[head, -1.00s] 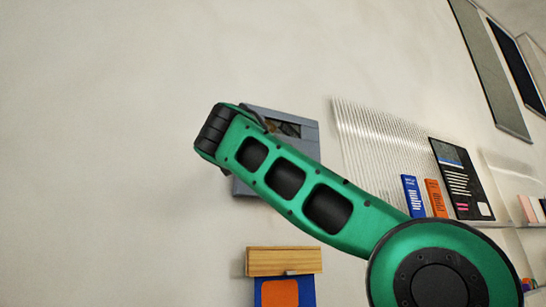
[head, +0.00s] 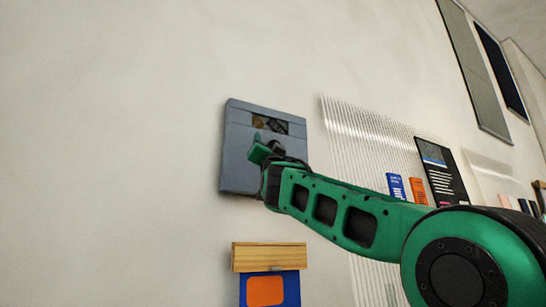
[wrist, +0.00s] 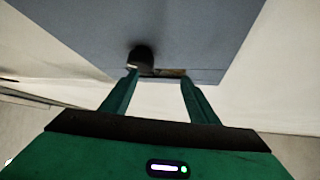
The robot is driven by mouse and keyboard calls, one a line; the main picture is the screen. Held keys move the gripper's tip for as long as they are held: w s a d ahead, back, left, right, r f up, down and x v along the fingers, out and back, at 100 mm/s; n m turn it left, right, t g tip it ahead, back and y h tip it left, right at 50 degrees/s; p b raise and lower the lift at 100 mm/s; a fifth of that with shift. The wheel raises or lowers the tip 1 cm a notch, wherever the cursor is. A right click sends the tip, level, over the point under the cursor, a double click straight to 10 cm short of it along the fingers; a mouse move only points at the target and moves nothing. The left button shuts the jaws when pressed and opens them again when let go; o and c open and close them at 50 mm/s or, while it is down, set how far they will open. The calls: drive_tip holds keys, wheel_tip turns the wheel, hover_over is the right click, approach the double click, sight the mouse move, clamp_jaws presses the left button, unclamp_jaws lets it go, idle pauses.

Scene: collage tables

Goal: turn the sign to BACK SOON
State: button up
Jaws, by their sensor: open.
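The sign (head: 238,150) is a flat blue-grey panel on the wall. A small window (head: 270,124) near its top shows dark and brownish patches; I cannot read any word there. In the wrist view the panel (wrist: 200,35) fills the top, with a round dark knob (wrist: 140,58) on its face. The window (wrist: 165,73) shows as a strip near the panel's edge. My gripper (wrist: 159,76) is open and empty, facing the panel. Its left finger is close to the knob in the picture; I cannot tell whether they touch. In the head view my gripper (head: 268,152) covers the panel's lower right.
Below the sign is a wooden block (head: 269,257) above a blue and orange panel (head: 265,291). To the right are a ribbed panel (head: 365,150), small blue (head: 396,187) and orange (head: 419,190) items, and a black poster (head: 440,172). The wall left of the sign is bare.

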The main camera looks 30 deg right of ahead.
drive_tip(key=s+d+f+n+t+y, duration=0.2)
drive_tip(key=s+d+f+n+y, duration=0.25)
drive_tip(key=f+n+y, duration=0.4)
drive_tip(key=x, duration=1.1)
drive_tip(key=shift+r+n, duration=0.45)
drive_tip(key=shift+r, duration=0.05)
drive_tip(key=shift+w+y, duration=0.1)
drive_tip(key=shift+y, duration=0.15)
drive_tip(key=shift+c, duration=0.3)
drive_tip(key=c, duration=1)
